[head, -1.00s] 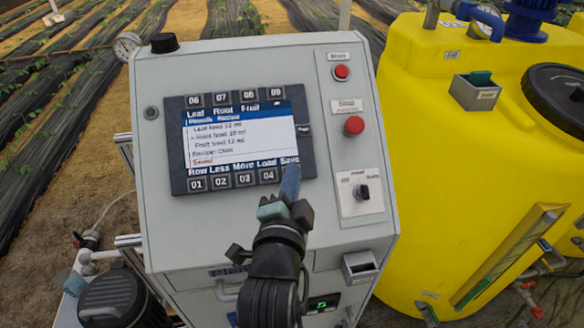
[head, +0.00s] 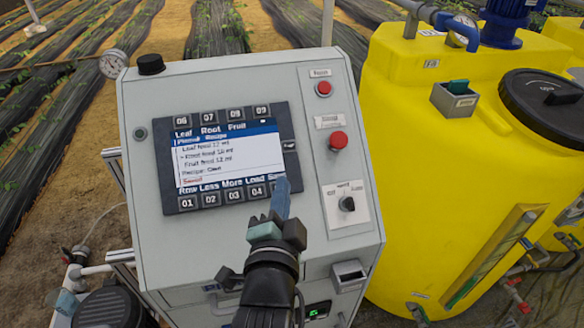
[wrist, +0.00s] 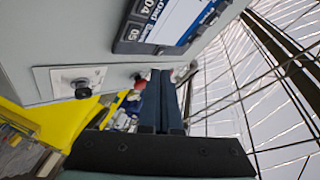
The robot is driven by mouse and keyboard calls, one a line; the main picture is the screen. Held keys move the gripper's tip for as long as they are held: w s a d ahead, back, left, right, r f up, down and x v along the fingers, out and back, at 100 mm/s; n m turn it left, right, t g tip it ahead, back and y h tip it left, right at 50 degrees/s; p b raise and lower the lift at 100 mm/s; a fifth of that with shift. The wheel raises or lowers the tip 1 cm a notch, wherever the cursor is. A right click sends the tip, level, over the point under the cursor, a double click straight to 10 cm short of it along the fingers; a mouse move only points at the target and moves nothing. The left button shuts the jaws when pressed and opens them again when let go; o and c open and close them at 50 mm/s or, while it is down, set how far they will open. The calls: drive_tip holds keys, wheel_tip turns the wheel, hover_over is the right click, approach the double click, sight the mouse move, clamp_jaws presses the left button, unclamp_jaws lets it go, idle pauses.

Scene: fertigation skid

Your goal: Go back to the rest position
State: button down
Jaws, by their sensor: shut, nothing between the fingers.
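My gripper (head: 281,200) is shut and empty, its blue fingers pointing up in front of the lower right corner of the screen panel (head: 166,150). In the head view the fingers cover the key at the right end of the bottom row. In the wrist view the shut fingers (wrist: 162,100) stand side by side with nothing between them, and the panel (wrist: 125,40) is above them. The screen (head: 230,155) shows a recipe list with a red line at its bottom that appears to read "Saved". Whether the fingertips touch the panel cannot be told, though they look apart in the wrist view.
The grey cabinet (head: 150,240) carries two red buttons (head: 338,141) and a black selector knob (head: 347,204) right of the screen. A yellow tank (head: 420,170) with a black lid (head: 545,100) stands close at the right. Planted rows lie behind.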

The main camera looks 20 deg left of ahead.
drive_tip(key=w+d+r+n+t+b, duration=0.1)
drive_tip(key=d+r+n+t+b, duration=0.25)
drive_tip(key=r, duration=0.75)
drive_tip(key=s+d+r+n+t+h+b, duration=0.2)
drive_tip(key=s+d+r+t, duration=0.2)
drive_tip(key=r, duration=0.7)
drive_tip(key=s+d+r+n+t+h+b, duration=0.2)
drive_tip(key=s+d+r+n+t+h, duration=0.1)
drive_tip(key=s+d+r, duration=0.4)
wheel_tip(320, 180, up, 4)
drive_tip(key=shift+s+d+f+t, duration=0.2)
drive_tip(key=shift+d+t, duration=0.15)
drive_tip(key=shift+d, duration=0.3)
drive_tip(key=shift+f+b, duration=0.1)
drive_tip(key=shift+b, duration=0.2)
